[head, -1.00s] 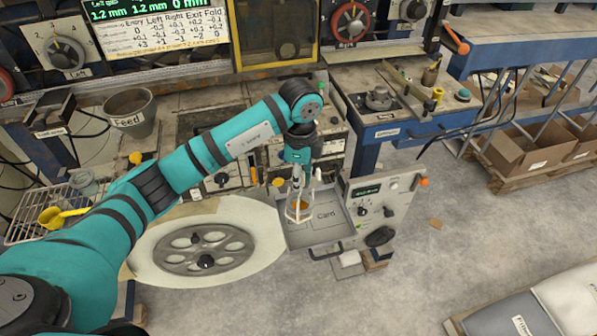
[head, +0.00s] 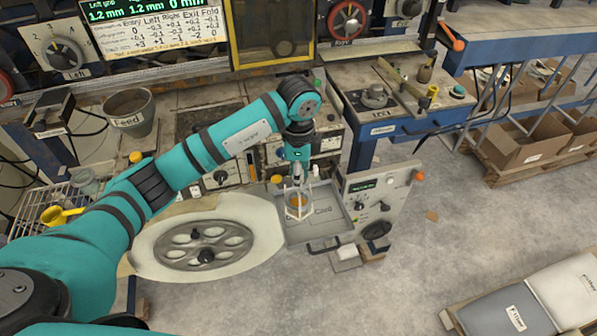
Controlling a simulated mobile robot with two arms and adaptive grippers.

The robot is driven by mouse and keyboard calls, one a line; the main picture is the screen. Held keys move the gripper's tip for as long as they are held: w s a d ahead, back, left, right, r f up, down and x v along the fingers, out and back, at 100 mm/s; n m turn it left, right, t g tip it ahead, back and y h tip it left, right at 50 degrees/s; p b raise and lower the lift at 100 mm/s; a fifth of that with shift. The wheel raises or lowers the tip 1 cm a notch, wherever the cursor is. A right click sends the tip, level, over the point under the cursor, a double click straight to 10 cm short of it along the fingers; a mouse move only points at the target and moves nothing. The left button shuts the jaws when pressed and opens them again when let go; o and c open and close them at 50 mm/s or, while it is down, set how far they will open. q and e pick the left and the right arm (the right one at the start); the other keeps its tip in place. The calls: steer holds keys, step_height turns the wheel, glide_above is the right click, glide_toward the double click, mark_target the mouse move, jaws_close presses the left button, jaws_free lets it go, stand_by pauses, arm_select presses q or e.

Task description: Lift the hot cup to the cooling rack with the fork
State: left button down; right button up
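My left arm reaches across from the left, and its gripper (head: 297,190) points down over the shallow grey tray marked "Card" (head: 330,222). A small cup with amber contents (head: 297,201) shows right under the gripper, at the tray's left side. Thin pale prongs or fingers stand around the cup. I cannot tell whether they are the fork or my fingers, or whether they touch the cup. A wire rack (head: 28,212), seemingly the cooling rack, stands at the far left, partly behind my arm. My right gripper is not in view.
A yellow scoop-like thing (head: 58,215) and a small grey-green container (head: 87,183) are at the rack. The "Feed" bucket (head: 130,112) stands behind my arm. A spoked wheel (head: 190,246) on a pale disc lies between rack and tray. A control box (head: 372,205) borders the tray's right.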

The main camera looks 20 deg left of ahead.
arm_select(q)
steer(key=shift+r+n+p, duration=0.35)
steer(key=shift+n+p, duration=0.25)
steer(key=shift+n, duration=0.4)
steer(key=shift+a, duration=0.1)
